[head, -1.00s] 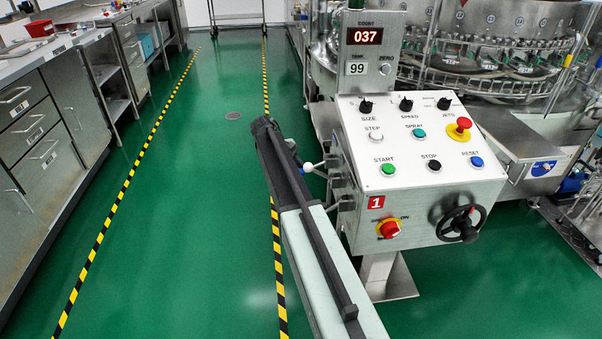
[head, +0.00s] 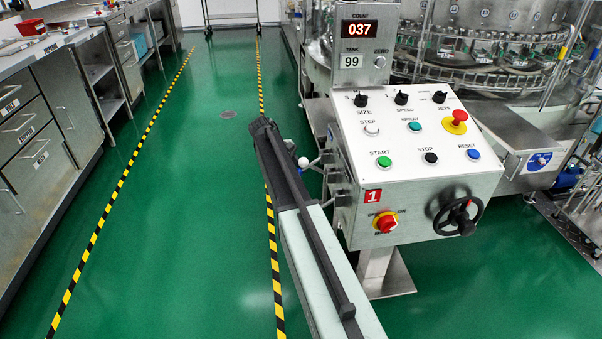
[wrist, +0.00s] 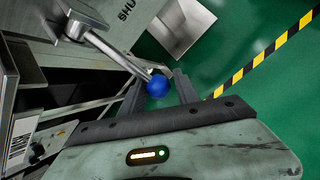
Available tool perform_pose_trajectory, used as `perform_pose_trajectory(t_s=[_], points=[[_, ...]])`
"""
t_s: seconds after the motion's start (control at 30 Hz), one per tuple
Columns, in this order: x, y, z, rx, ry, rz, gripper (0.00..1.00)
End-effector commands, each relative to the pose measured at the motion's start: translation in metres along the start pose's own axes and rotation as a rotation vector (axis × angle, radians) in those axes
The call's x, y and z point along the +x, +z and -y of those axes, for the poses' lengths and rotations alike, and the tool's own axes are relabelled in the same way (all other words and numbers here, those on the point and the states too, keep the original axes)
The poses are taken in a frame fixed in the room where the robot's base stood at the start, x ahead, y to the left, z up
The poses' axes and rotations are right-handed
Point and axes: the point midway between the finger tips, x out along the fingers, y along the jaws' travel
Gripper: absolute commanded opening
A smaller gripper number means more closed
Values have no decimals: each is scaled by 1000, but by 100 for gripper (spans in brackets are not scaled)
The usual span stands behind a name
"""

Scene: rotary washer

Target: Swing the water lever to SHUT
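The water lever (wrist: 108,48) is a metal rod ending in a blue ball knob (wrist: 158,87) in the wrist view. My gripper (wrist: 161,74) is open, with one dark finger on each side of the blue knob. A gap shows at the right finger; contact at the left finger cannot be told. In the head view my arm reaches along the left side of the control panel (head: 345,110). A pale knob (head: 303,162) on a short rod shows just right of my arm; my fingers are hidden there.
The panel box carries several buttons, a red rotary switch (head: 386,222) and a black handwheel (head: 459,215). Its metal post (head: 375,265) stands close to the right of my arm. Steel cabinets (head: 60,105) line the left. Green floor lies open between.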

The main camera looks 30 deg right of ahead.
Motion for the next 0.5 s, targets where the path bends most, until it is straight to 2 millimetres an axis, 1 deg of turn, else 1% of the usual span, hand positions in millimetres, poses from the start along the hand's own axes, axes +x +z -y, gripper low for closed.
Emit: perform_pose_trajectory(t_s=[0.03,0.07,0.37,0.47,0.5], points=[[1,2,2,1,-5,2,49],[1,2,2,1,-4,2,53],[0,2,0,1,0,3,53],[-6,2,-1,1,1,3,53],[-11,3,-2,1,1,2,53]])
